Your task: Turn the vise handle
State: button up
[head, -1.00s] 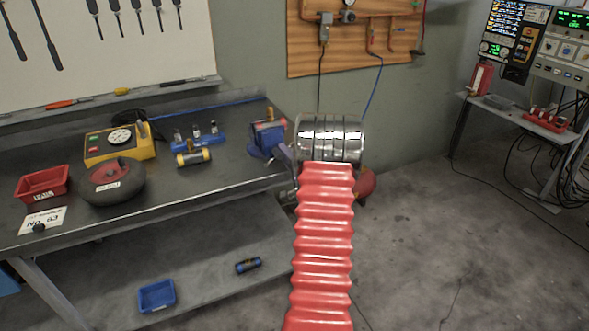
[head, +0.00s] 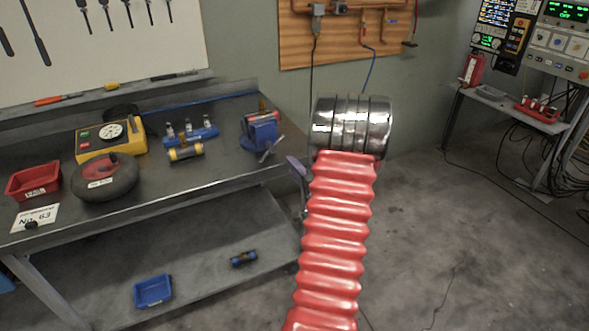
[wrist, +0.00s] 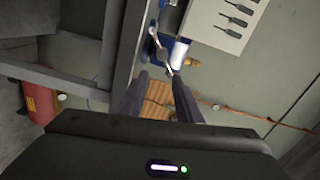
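The blue vise (head: 260,133) stands at the right end of the dark workbench. Its silver handle (head: 271,150) sticks out at the vise's front right. In the wrist view, the metal handle (wrist: 157,40) shows beyond my fingertips, with the pale, glare-lit vise body (wrist: 180,53) beside it. My gripper (wrist: 160,78) is open, its two dark fingers apart with nothing seen between them. In the head view, one purple-grey finger (head: 297,170) shows beside my red arm sleeve, right of and below the vise, apart from the handle. The rest of my gripper is hidden behind the arm.
A blue bin (head: 153,290) lies on the lower shelf.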

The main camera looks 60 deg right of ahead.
jog(key=shift+w+r, duration=0.1)
jog(key=shift+w, duration=0.05)
jog(key=shift+c, duration=1.4)
jog(key=w+a+r+n, duration=0.1)
jog(key=w+a+r, duration=0.1)
jog(key=w, duration=0.1)
jog(key=w+a+r+n+g+y, duration=0.1)
jog(key=w, duration=0.1)
jog(key=shift+a+n, duration=0.2)
jog(key=shift+n, duration=0.1)
grip_shut()
jog(key=w+a+r+n+g+y, duration=0.1)
jog(key=w+a+r+n+g, duration=0.35)
jog(key=a, duration=0.75)
jog(key=a+r+n+y, duration=0.1)
jog(key=a+r+n, duration=0.2)
jog(key=a, duration=0.5)
jog(key=a+r+n+y, duration=0.1)
jog(key=a+r+n, duration=0.15)
jog(key=a, duration=0.55)
jog(key=s+a+n+g+y, duration=0.4)
jog(key=s+a+n, duration=0.5)
jog(key=s+a, duration=0.9)
jog(key=a+y, duration=0.1)
jog(key=a, duration=0.3)
jog(key=shift+s+a+f+n, duration=0.15)
jog(key=shift+s+a+n, duration=0.15)
jog(key=shift+s+a, duration=0.1)
